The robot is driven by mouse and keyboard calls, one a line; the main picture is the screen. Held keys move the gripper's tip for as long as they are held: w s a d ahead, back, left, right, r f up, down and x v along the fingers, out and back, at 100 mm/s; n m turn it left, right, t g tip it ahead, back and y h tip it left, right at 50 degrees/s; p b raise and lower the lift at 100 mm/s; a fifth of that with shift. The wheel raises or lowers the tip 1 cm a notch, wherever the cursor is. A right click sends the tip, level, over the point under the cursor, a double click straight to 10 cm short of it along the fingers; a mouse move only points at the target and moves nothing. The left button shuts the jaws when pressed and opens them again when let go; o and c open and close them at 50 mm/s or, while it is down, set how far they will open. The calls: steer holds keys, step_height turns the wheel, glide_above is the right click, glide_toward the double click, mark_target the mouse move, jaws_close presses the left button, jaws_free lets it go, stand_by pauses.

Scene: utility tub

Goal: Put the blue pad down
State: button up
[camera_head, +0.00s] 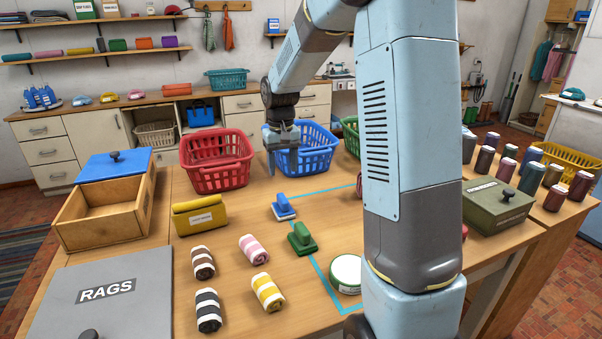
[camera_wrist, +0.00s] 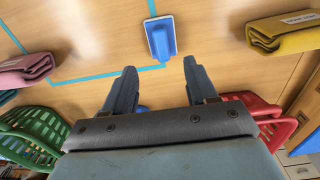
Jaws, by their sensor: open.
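The blue pad (camera_head: 283,207) has a raised blue handle and a pale base. It rests on the table at the corner of a light-blue tape outline (camera_head: 325,191). In the wrist view the pad (camera_wrist: 161,38) lies beyond the fingertips, clear of both, over the tape corner. My gripper (camera_head: 283,150) is open and empty, raised in front of the blue basket (camera_head: 318,157). In the wrist view my gripper's fingers (camera_wrist: 160,72) stand wide apart with bare table between their tips. My arm hides part of the outline on the right.
A green pad (camera_head: 302,238) sits close in front of the blue one. A red basket (camera_head: 205,173) and yellow cloth bundle (camera_head: 200,217) stand to the left. Several striped rolls lie in front, with a round green-and-white tin (camera_head: 345,273) to the right.

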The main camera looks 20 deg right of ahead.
steer(key=s+r+t, duration=0.3)
steer(key=s+r, duration=0.8)
steer(key=s, duration=0.3)
steer(key=s+r+t, duration=0.2)
steer(key=s, duration=1.4)
steer(key=shift+s+a, duration=0.15)
steer(key=shift+s, duration=0.25)
steer(key=shift+w, duration=0.1)
glide_above(283, 197)
steer(key=s, duration=0.6)
step_height(283, 197, down, 13)
steer(key=shift+g, duration=0.4)
steer(key=x, duration=0.8)
steer(key=shift+w, duration=0.3)
steer(key=shift+w+x, duration=0.1)
steer(key=shift+x, duration=1.3)
steer(key=shift+w+x, duration=0.15)
steer(key=shift+x, duration=1.3)
steer(key=shift+a+r, duration=0.1)
